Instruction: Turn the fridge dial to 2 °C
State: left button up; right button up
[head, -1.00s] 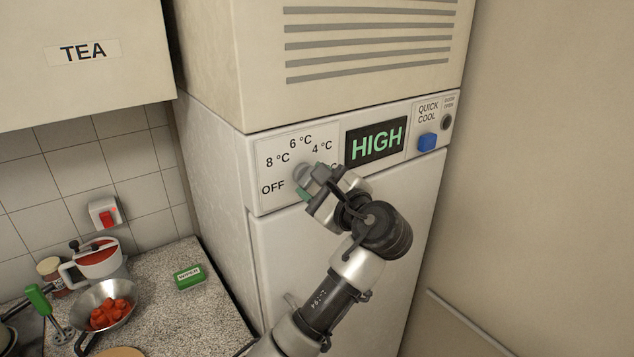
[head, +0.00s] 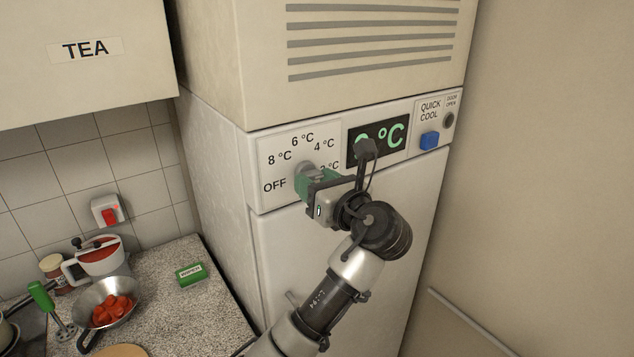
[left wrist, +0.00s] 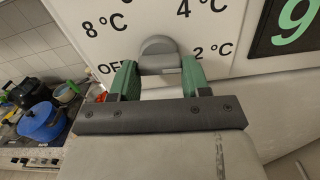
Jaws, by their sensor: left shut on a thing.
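The grey fridge dial (head: 303,171) sits on the white control panel among the marks OFF, 8, 6, 4 and 2 °C. It also shows in the left wrist view (left wrist: 160,50). My left gripper (head: 310,184) is shut on the dial, with its green fingers (left wrist: 158,78) on either side of it. The fingers hide part of the dial, and I cannot tell which mark it points to. The display (head: 393,137) shows a green °C reading. My right gripper is not in view.
A blue quick cool button (head: 429,141) and a small round door-open button (head: 447,120) are right of the display. The counter at lower left holds a green box (head: 190,274), a metal pan (head: 108,306) with red pieces, and a white jug (head: 97,256).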

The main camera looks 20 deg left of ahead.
pick_arm(q)
jog(key=shift+f+m, duration=0.2)
jog(key=shift+m, duration=0.3)
jog(key=o, duration=0.9)
jog(key=shift+r, duration=0.1)
jog(key=b+v, duration=0.4)
jog(key=v, duration=0.6)
jog(key=shift+s+d+b, duration=0.3)
